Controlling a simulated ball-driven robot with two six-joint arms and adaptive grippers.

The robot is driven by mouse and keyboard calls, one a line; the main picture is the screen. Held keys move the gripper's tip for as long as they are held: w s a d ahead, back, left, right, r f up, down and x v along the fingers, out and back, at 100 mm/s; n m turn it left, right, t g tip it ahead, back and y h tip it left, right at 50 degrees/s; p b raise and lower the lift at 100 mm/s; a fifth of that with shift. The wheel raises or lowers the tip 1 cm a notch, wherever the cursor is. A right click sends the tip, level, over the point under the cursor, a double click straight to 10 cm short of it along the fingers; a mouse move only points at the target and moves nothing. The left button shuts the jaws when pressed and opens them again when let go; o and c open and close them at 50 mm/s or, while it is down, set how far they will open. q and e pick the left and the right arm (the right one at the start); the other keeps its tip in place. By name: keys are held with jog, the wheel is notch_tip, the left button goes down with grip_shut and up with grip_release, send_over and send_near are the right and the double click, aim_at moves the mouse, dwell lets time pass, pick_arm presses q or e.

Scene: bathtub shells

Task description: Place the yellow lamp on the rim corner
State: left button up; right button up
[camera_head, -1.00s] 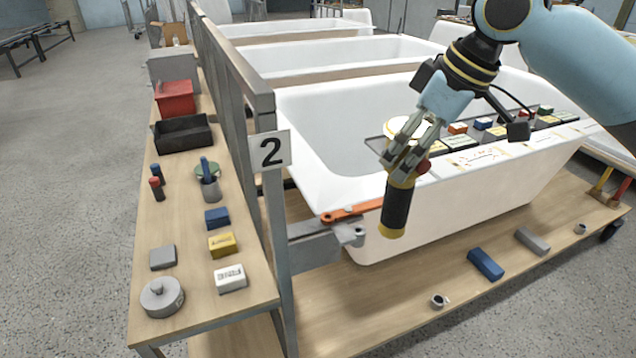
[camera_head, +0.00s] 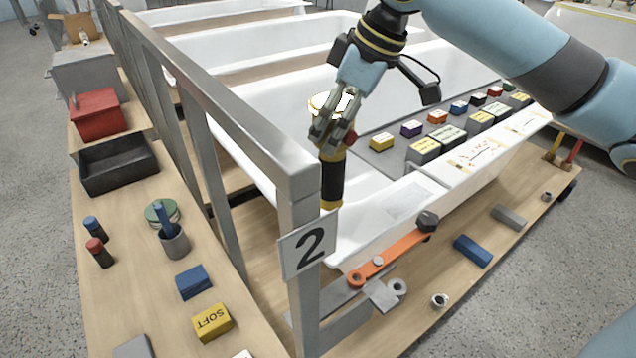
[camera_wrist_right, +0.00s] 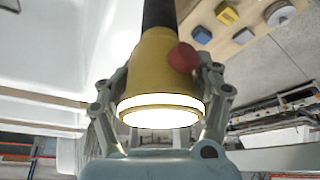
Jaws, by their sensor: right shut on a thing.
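The yellow lamp (camera_wrist_right: 155,75) has a glowing white ring, a red knob and a black handle. My right gripper (camera_head: 331,138) is shut on its yellow head, and a finger shows on each side of it in the right wrist view. In the head view the black handle (camera_head: 332,180) hangs down, with a yellow end, in front of the nearest white tub and close to the post with the 2 sign. I cannot tell whether it touches anything. The tub's rim (camera_head: 345,250) passes near the lamp's lower end; its near corner is partly behind the post. My left gripper is not in view.
A grey post with a "2" sign (camera_head: 307,243) and a rail (camera_head: 220,110) stand left of the lamp. An orange lever (camera_head: 395,252) sits below the rim. A grey tray with several coloured blocks (camera_head: 437,117) lies across the tub. A side bench holds a black bin (camera_head: 118,163).

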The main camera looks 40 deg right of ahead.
aim_at(333, 170)
notch_tip(333, 170, down, 4)
jog(key=shift+s+f, duration=0.1)
jog(key=shift+f, duration=0.45)
notch_tip(333, 170, down, 3)
jog(key=shift+f, duration=0.3)
jog(key=o, duration=1.9)
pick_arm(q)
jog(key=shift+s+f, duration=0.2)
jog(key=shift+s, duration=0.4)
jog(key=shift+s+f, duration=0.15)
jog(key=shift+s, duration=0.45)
